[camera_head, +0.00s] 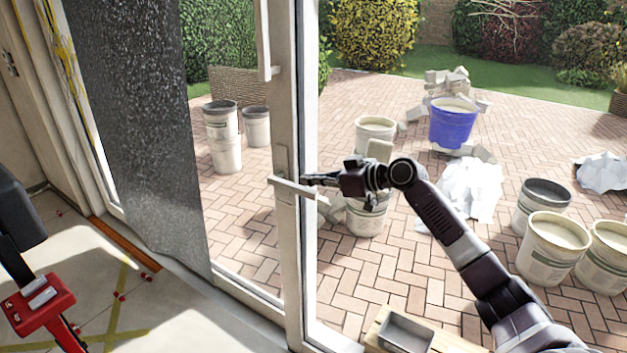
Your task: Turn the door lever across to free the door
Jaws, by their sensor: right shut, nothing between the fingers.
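The door lever (292,187) is a pale bar on the white door frame, lying roughly level across the upright and sloping slightly down to the right. My right gripper (309,179) comes in from the right, with its fingers pointing left at the lever. Its fingers are shut with nothing between them. The fingertips are just above the lever's right half in the picture; I cannot tell whether they touch it. The door upright (291,260) stands beside the opening to the patio. My left gripper is not in view.
A pale vertical handle (264,40) is higher on the frame. A dark speckled sheet (140,120) hangs at the left. Red and dark equipment (38,303) stands at the lower left. Outside are several buckets, including a blue one (453,123), and a grey tray (405,332).

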